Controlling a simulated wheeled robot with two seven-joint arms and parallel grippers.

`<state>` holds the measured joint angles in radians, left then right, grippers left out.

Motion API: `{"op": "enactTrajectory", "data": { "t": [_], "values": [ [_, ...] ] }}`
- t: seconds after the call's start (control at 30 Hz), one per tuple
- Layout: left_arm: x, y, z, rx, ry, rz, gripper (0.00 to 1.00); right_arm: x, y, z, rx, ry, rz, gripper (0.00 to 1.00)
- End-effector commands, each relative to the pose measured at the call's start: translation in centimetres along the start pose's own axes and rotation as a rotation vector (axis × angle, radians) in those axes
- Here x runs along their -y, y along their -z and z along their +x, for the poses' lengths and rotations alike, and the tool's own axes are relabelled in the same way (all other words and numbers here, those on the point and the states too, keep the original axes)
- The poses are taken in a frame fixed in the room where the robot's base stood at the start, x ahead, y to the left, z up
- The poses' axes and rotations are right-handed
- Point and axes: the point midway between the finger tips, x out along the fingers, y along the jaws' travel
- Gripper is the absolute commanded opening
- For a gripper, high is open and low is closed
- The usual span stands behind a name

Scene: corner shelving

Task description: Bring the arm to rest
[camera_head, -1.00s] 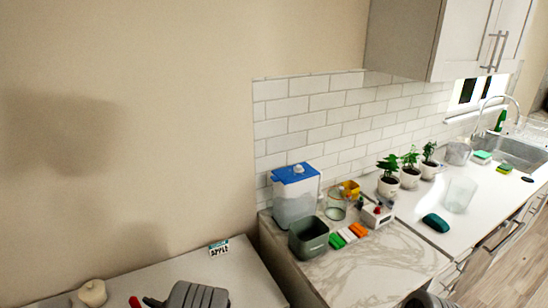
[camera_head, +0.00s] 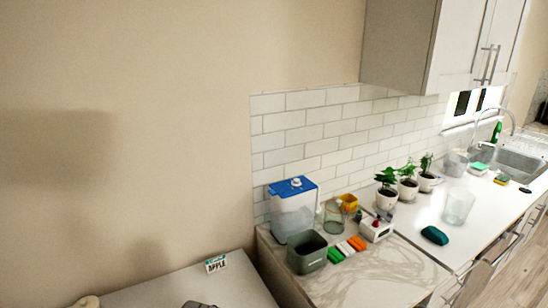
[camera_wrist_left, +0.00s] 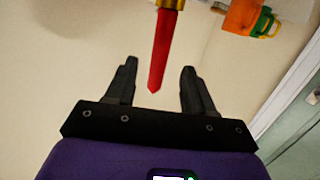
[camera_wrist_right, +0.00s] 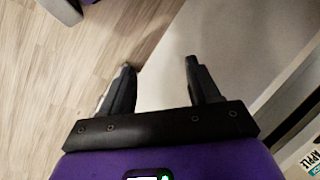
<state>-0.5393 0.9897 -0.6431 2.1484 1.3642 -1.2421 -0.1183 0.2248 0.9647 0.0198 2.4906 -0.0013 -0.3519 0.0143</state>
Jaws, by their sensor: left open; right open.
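My left gripper (camera_wrist_left: 160,67) shows in the left wrist view with its two dark fingers apart. A red tapered thing with a gold collar (camera_wrist_left: 163,45) appears between the fingertips, its tip toward the palm. I cannot tell how far it is from the fingers, and they do not close on it. My right gripper (camera_wrist_right: 159,65) shows in the right wrist view, fingers apart and nothing between them. Wood floor and a pale panel lie beyond it. Neither gripper can be clearly made out in the head view.
A pale surface (camera_head: 240,283) at lower left bears an "APPLE" card (camera_head: 216,264). Right of it, a marble counter (camera_head: 375,275) holds a green bin (camera_head: 307,253) and a blue-lidded container (camera_head: 293,212). An orange-green thing (camera_wrist_left: 248,18) shows in the left wrist view.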

Motion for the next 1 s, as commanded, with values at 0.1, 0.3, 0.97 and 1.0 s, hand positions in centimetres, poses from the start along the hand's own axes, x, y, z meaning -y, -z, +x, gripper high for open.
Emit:
{"op": "enactTrajectory", "data": {
  "t": [0.1, 0.3, 0.97, 1.0],
  "values": [
    [-0.1, 0.1, -2.5, 0.001, -0.004, 0.001, 0.53, 0.1, 0.0, -0.2, 0.0, 0.0, 0.0, 0.61],
    [0.2, -0.1, 0.5, -0.001, 0.007, -0.001, 0.53, 0.0, 0.0, 0.1, 0.0, 0.0, 0.0, 0.61],
    [0.0, 6.8, 3.7, 0.0, 0.006, 0.0, 0.53, 1.6, -0.2, -4.4, 0.0, 0.0, 0.0, 0.61],
    [0.1, 7.4, 3.6, 0.0, 0.006, 0.001, 0.53, 1.8, -0.2, -4.8, 0.0, 0.0, 0.0, 0.61]
  ]
}}
